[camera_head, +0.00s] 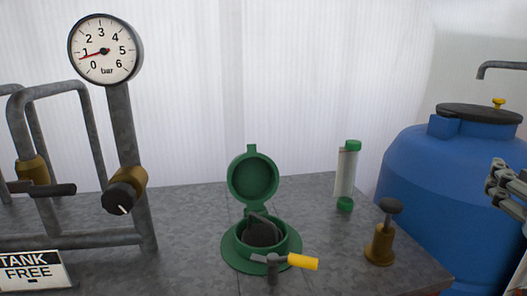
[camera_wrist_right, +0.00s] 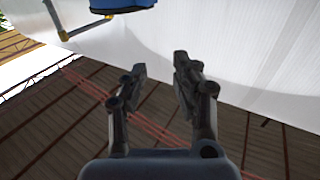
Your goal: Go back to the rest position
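My right gripper (camera_head: 508,190) shows at the right edge of the head view, in front of the blue tank and partly cut off by the frame. In the right wrist view its two fingers (camera_wrist_right: 160,80) stand apart with nothing between them. Behind them are brown floor boards and a pale translucent wall. My left gripper is not in the head view.
A grey bench (camera_head: 185,215) carries a green open-lidded fitting (camera_head: 252,178), a yellow-handled valve (camera_head: 303,262), a clear green-capped tube (camera_head: 346,175) and a brass valve (camera_head: 380,245). A pressure gauge (camera_head: 105,50) stands on pipework at left. A blue tank (camera_head: 425,175) stands at right.

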